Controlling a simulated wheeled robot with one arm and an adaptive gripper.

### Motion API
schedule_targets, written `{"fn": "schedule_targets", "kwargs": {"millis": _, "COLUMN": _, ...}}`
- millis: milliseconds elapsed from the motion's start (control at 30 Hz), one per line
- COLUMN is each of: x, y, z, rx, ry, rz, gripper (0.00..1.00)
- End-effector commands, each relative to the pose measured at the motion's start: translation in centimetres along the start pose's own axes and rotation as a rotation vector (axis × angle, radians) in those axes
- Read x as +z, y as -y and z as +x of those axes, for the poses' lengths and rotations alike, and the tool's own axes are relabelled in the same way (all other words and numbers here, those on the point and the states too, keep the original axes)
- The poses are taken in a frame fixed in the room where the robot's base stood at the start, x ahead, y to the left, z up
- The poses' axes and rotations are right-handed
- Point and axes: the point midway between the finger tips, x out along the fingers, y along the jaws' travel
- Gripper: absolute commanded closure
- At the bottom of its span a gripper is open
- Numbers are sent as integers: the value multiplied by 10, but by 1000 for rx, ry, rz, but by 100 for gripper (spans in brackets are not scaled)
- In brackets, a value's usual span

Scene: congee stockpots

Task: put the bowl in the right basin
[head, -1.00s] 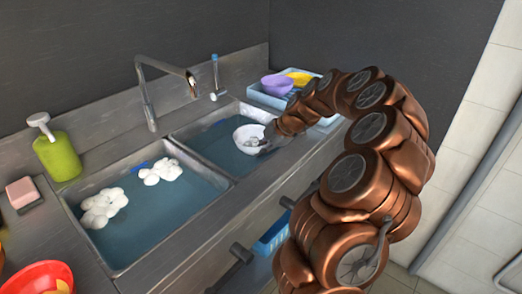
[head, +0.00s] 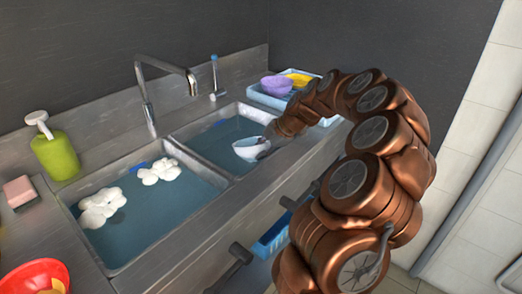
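The white bowl (head: 247,151) is at the right basin's near right side, its outer side now facing me. My gripper (head: 263,147) is at the bowl's right edge and appears shut on it; the fingers are small and partly hidden by my arm. The right basin (head: 190,157) holds bluish water. I cannot tell whether the bowl touches the water or the basin wall.
The left basin (head: 75,224) holds water with white foam (head: 98,207). A faucet (head: 150,95) stands behind the basins. A blue rack (head: 262,98) with a purple bowl (head: 276,86) and a yellow one (head: 298,78) is at the right. A green soap bottle (head: 56,155) stands left.

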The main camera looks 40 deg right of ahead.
Motion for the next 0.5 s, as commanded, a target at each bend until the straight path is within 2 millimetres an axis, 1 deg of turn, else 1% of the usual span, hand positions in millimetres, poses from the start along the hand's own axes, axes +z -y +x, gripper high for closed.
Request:
{"fn": "schedule_targets", "kwargs": {"millis": 33, "x": 1, "y": 13, "z": 13, "rx": -31, "ry": -13, "rz": 4, "gripper": 69}}
{"fn": "schedule_targets", "kwargs": {"millis": 333, "x": 0, "y": 15, "z": 16, "rx": -38, "ry": -18, "rz": 6, "gripper": 69}}
{"fn": "schedule_targets", "kwargs": {"millis": 500, "x": -3, "y": 14, "z": 12, "rx": -41, "ry": -20, "rz": 7, "gripper": 69}}
